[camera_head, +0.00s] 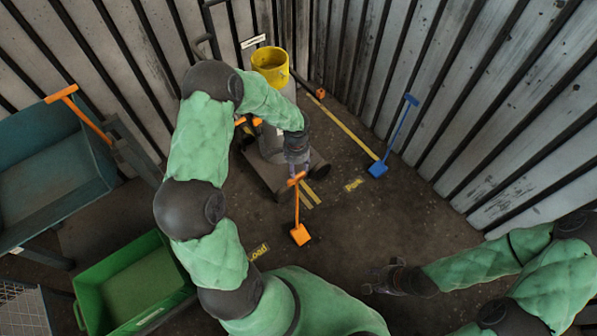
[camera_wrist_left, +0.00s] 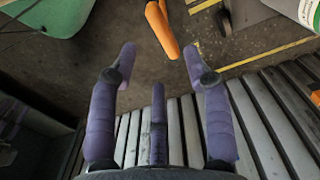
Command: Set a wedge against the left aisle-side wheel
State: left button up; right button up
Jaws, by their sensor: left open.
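An orange wedge (camera_head: 300,234) with an upright handle and crossbar stands on the floor in front of a wheeled base (camera_head: 262,172) bearing a grey cylinder. A dark wheel (camera_head: 318,172) shows at the base's near right corner; my left arm hides part of the base. My left gripper (camera_head: 297,168) is open and empty just above the orange handle's top. In the left wrist view, an orange bar (camera_wrist_left: 162,28) lies just beyond the open fingertips (camera_wrist_left: 158,62), not between them. A blue long-handled wedge (camera_head: 377,168) stands further right. My right gripper (camera_head: 378,280) appears open and empty.
A green bin (camera_head: 125,280) and a teal bin (camera_head: 40,190) stand left, with an orange handle (camera_head: 62,93) by the teal one. Corrugated walls (camera_head: 480,100) close the back and right. Floor at centre right is clear.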

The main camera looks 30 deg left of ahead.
pick_arm(q)
jog(key=s+d+f+n+h, duration=0.2)
jog(key=s+d+f+n, duration=0.1)
jog(key=s+d, duration=0.6)
jog(key=s+d+f+n+h, duration=0.2)
jog(key=s+d+f, duration=0.4)
jog(key=d, duration=0.5)
jog(key=s+n, duration=0.1)
jog(key=s, duration=0.1)
jog(key=shift+s+d+f+n, duration=0.15)
jog(key=shift+s+d+n, duration=0.05)
jog(key=shift+s+n, duration=0.2)
